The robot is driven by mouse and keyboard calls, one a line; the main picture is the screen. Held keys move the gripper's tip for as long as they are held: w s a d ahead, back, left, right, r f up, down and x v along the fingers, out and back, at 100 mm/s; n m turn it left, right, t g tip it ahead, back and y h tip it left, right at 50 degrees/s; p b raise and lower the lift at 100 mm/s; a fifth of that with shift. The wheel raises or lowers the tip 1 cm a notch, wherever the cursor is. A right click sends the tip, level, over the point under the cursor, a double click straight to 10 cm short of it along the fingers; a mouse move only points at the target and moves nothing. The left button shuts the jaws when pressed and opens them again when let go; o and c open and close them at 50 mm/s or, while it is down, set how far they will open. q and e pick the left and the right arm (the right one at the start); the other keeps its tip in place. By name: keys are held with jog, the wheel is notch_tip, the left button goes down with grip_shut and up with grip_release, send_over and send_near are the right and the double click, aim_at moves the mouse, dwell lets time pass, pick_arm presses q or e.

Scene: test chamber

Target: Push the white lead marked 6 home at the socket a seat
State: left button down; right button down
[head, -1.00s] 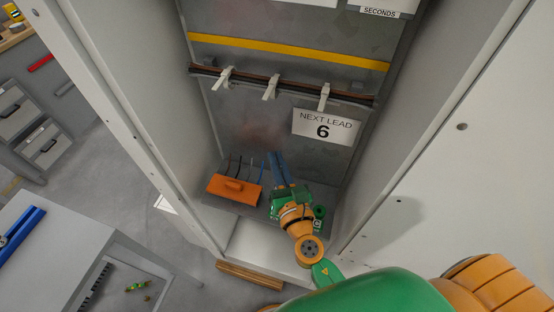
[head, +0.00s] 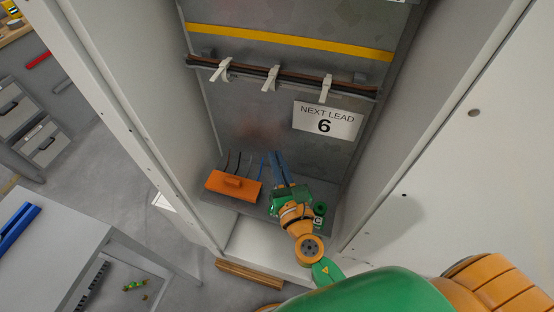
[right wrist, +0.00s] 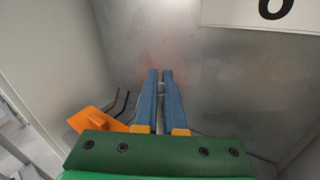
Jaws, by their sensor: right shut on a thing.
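My right gripper (head: 276,158) is low inside the grey cabinet, in front of its back panel. In the right wrist view its two long blue fingers (right wrist: 160,76) are nearly together, with only a narrow gap. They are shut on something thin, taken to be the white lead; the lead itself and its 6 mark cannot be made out. A green socket post marked C (head: 319,215) stands just right of the gripper. Socket a cannot be made out; the gripper and wrist cover part of the cabinet's lower shelf. My left gripper is not in view.
An orange block (head: 233,186) with dark leads rising behind it sits left of the gripper. A sign reading NEXT LEAD 6 (head: 327,120) hangs on the back panel. A rail with white clips (head: 271,78) crosses above. Cabinet side walls (head: 150,100) bound the space closely.

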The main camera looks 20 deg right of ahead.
jog(key=shift+f+b, duration=1.3)
jog(key=shift+f, duration=0.05)
dwell(0.4)
jog(key=c, duration=0.9)
grip_release()
jog(key=s+b, duration=0.2)
jog(key=s, duration=0.5)
jog(key=shift+s+a, duration=0.1)
